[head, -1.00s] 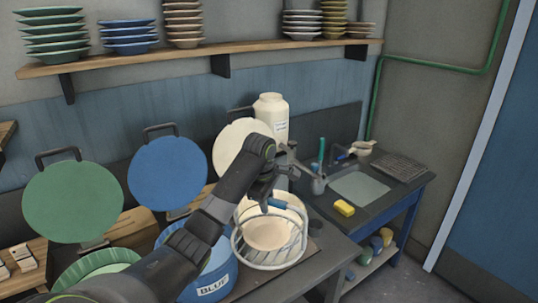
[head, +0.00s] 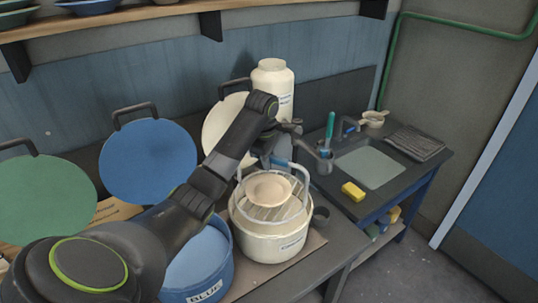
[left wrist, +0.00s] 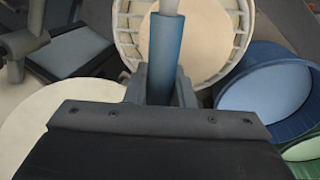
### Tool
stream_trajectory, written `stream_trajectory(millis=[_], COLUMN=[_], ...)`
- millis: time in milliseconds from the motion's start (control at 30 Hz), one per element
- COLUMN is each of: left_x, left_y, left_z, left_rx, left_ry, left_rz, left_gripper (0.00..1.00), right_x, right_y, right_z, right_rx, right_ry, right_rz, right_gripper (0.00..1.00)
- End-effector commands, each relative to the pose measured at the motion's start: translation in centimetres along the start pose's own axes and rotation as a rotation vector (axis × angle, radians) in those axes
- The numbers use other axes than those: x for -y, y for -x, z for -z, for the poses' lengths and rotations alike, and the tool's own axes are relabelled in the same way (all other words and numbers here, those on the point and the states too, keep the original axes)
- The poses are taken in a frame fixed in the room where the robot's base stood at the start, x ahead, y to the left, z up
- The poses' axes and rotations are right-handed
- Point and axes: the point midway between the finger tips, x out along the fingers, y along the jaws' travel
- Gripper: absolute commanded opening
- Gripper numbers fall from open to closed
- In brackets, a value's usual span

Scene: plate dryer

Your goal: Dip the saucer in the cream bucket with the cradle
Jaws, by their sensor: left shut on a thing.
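My left gripper (head: 276,160) is shut on the blue grip of the cradle's handle; the grip (left wrist: 163,55) also shows in the left wrist view. The cradle (head: 303,192) is a pale wire basket hanging upright below it. The cream saucer (head: 268,186) sits in the cradle; it also shows in the left wrist view (left wrist: 190,40). The cradle is at the mouth of the cream bucket (head: 268,246), on the bench. I cannot tell how far the cradle is inside the rim. My right gripper is not in view.
The blue bucket (head: 203,280) stands left of the cream one. Raised round lids, green (head: 40,200), blue (head: 148,160) and cream (head: 216,130), stand behind. A large cream jar (head: 272,95) is at the back. A sink (head: 368,166) and yellow sponge (head: 353,192) are at right.

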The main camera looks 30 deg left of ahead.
Motion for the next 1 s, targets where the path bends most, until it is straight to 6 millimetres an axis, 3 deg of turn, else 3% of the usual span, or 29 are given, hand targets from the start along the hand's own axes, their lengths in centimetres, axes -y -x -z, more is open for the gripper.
stream_trajectory(millis=[1000], left_x=[1.3], left_y=[-6.7], left_z=[0.0], left_rx=[0.000], left_ry=[-0.001], left_rz=[-0.002], left_gripper=[0.00], right_x=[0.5], right_y=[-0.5], right_z=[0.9], right_rx=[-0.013], right_ry=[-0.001], right_rz=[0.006], right_gripper=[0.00])
